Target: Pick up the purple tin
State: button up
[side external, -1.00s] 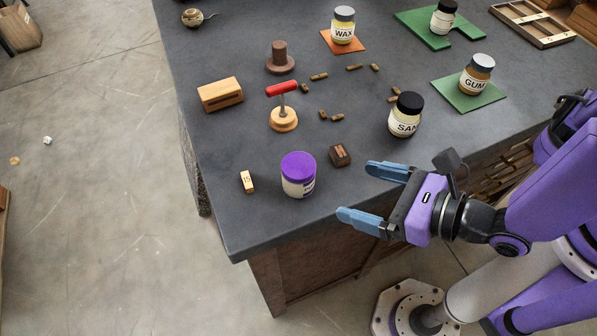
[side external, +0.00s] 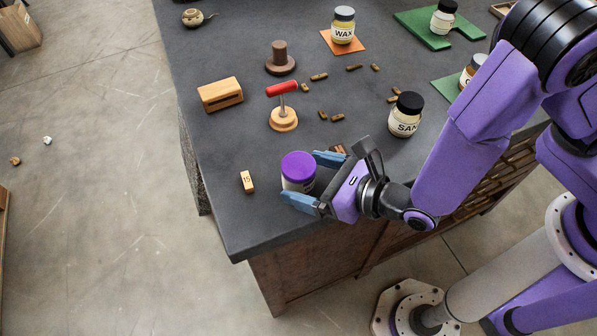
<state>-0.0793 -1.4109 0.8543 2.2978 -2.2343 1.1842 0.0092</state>
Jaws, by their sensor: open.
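The purple tin (side external: 298,167) has a purple lid and a pale labelled body. It stands upright near the front left corner of the dark worktop. My gripper (side external: 306,177) is open, with its blue fingers pointing left toward the tin. One finger is at the tin's far right side and the other is in front of its lower body. The tin appears to be at least partly between the fingers; I cannot tell whether they touch it. The near finger hides part of the tin's base and label.
A small wooden block marked 15 (side external: 247,181) stands left of the tin. A dark brown block (side external: 338,149) is partly hidden behind my gripper. The SAN jar (side external: 405,115) stands to the right. The worktop's front edge is close.

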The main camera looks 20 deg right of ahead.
aim_at(298, 175)
jog(key=shift+x, duration=1.6)
jog(key=shift+s, duration=0.1)
jog(key=c, duration=1.2)
jog(key=shift+r, duration=0.1)
jog(key=shift+r, duration=0.85)
jog(key=s+d+r, duration=0.9)
jog(key=d+r, duration=0.1)
jog(key=r, duration=0.1)
jog(key=shift+d, duration=0.35)
